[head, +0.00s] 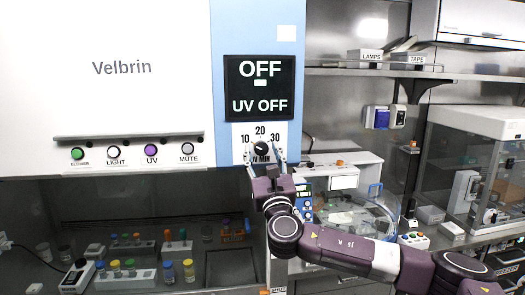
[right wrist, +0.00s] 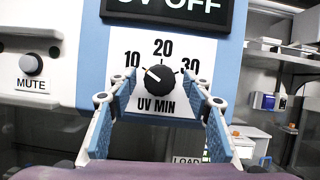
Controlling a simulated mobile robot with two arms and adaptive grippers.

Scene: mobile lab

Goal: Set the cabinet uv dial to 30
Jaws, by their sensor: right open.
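The UV dial (head: 261,149) is a round black knob on a white plate marked 10, 20 and 30, under the black display of the cabinet. In the right wrist view the dial (right wrist: 159,79) shows a white mark pointing up and left, towards the 10. My right gripper (head: 264,156) is open in front of the plate. In the right wrist view the right gripper (right wrist: 159,100) has one finger on each side of the knob, with visible gaps. The display (head: 259,88) reads OFF and UV OFF. My left gripper is not in view.
A row of buttons, with the purple UV button (head: 151,150) among them, sits left of the dial. Several vials stand inside the cabinet below. To the right are a bench with instruments and a shelf (head: 430,75) with boxes.

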